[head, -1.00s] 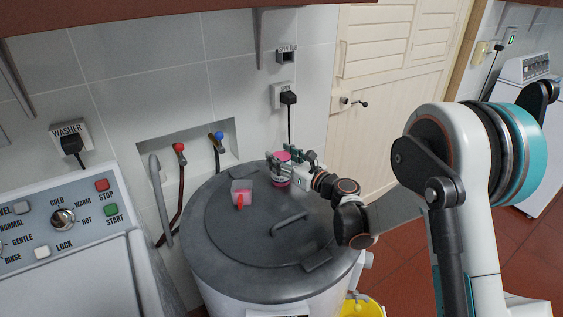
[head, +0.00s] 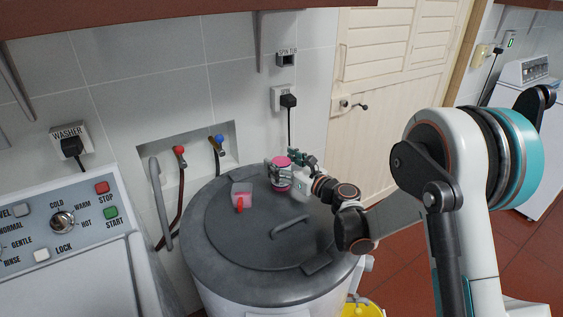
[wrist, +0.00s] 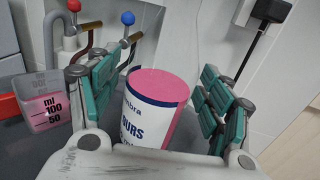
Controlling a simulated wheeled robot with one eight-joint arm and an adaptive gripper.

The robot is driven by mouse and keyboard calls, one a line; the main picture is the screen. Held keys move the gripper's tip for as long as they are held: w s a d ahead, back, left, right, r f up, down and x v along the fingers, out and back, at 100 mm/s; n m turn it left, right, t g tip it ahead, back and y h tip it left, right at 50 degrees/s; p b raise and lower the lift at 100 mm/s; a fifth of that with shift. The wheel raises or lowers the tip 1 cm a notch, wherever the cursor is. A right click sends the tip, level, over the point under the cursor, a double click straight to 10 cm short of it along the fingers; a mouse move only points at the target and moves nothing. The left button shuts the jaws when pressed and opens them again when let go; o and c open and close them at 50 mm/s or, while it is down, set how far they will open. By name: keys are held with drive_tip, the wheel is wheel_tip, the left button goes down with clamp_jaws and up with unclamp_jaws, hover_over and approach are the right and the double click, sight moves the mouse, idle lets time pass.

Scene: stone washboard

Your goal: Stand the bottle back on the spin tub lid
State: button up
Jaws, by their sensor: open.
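The bottle (head: 281,175) is white with a pink cap and dark lettering. It stands upright on the grey spin tub lid (head: 235,240), near its back right part. In the wrist view the bottle (wrist: 150,105) sits between the green finger pads of my gripper (wrist: 160,95). The fingers are spread, with visible gaps on both sides of the bottle. In the head view my gripper (head: 288,168) reaches in from the right around the bottle. The bottle's base is hidden in the wrist view by the gripper body.
A clear measuring cup (head: 241,193) with pink contents and a red handle stands on the lid left of the bottle. The lid's handle (head: 290,225) rises in front. Red (head: 179,149) and blue (head: 219,139) taps sit in the wall recess behind. A washer panel (head: 60,220) is at left.

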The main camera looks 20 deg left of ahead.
drive_tip(key=p+v, duration=0.2)
drive_tip(key=v, duration=1)
drive_tip(key=w+d+r+m+t+h, duration=0.2)
drive_tip(key=d+r+m+t+h, duration=0.25)
drive_tip(key=d+r+m, duration=0.5)
drive_tip(key=w+d+r+m+t+h, duration=0.3)
drive_tip(key=d+r+m+t+h, duration=0.15)
drive_tip(key=d+r+m, duration=0.5)
drive_tip(key=s+d+r+m+h, duration=0.35)
drive_tip(key=d+m+h, duration=0.25)
drive_tip(key=d+m, duration=0.3)
drive_tip(key=s+d+f+m+g+h, duration=0.1)
drive_tip(key=s+d+f+m+g, duration=0.3)
drive_tip(key=s+m, duration=0.45)
drive_tip(key=s+d+f+m+g+h, duration=0.1)
drive_tip(key=s+d+f+m+g, duration=0.25)
drive_tip(key=s+m, duration=0.5)
drive_tip(key=s+a+f+m+g, duration=0.1)
drive_tip(key=s+f, duration=0.1)
drive_tip(key=s, duration=0.4)
drive_tip(key=s+a+f+m+g+y, duration=0.1)
drive_tip(key=s+f+m+g, duration=0.1)
drive_tip(key=s, duration=0.5)
drive_tip(key=shift+s+f, duration=0.25)
drive_tip(key=shift+f, duration=0.55)
drive_tip(key=shift+a, duration=0.15)
